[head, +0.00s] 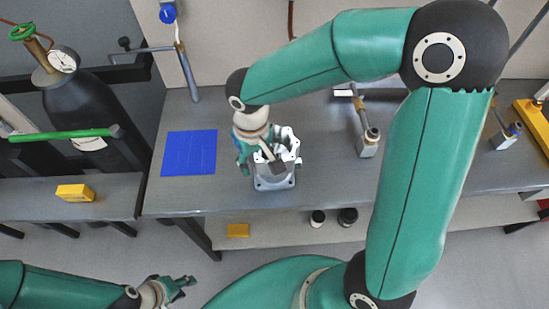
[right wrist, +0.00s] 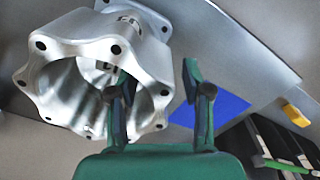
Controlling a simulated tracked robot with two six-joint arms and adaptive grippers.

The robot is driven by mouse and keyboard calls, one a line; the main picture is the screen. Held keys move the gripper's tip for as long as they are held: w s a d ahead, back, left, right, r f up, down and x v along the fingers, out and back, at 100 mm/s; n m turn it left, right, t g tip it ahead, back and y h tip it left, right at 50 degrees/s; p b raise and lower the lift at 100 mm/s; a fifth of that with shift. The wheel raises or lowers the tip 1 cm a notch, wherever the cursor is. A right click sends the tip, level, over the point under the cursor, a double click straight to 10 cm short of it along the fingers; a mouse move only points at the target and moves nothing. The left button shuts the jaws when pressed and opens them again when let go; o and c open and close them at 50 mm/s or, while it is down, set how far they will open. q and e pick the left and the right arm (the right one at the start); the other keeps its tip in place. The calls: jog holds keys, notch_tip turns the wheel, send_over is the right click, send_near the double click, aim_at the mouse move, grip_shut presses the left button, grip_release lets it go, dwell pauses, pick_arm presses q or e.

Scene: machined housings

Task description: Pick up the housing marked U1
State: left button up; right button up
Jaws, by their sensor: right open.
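A silver machined housing (head: 274,183) with a square base and a scalloped, holed flange stands on the grey bench in the head view. In the right wrist view the housing (right wrist: 62,52) fills the left side, its open bore facing the camera. Dark marking shows on it, but I cannot read it fully. My right gripper (head: 262,155) is open at the housing's top. In the wrist view its fingers (right wrist: 158,82) are apart, one in front of or inside the bore, the other outside the rim; contact is unclear. My left gripper (head: 180,286) is open, empty and low at the left, away from the bench.
A blue mat (head: 188,153) lies left of the housing. A fixture with a valve (head: 368,142) stands to the right. A yellow box (head: 75,193) lies on the left side bench. A dark cylinder with a gauge (head: 80,110) stands behind it. Small jars (head: 347,217) stand on the lower shelf.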

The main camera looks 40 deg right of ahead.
jog(key=shift+s+a, duration=0.1)
grip_shut()
jog(key=shift+r, duration=0.1)
dwell(0.5)
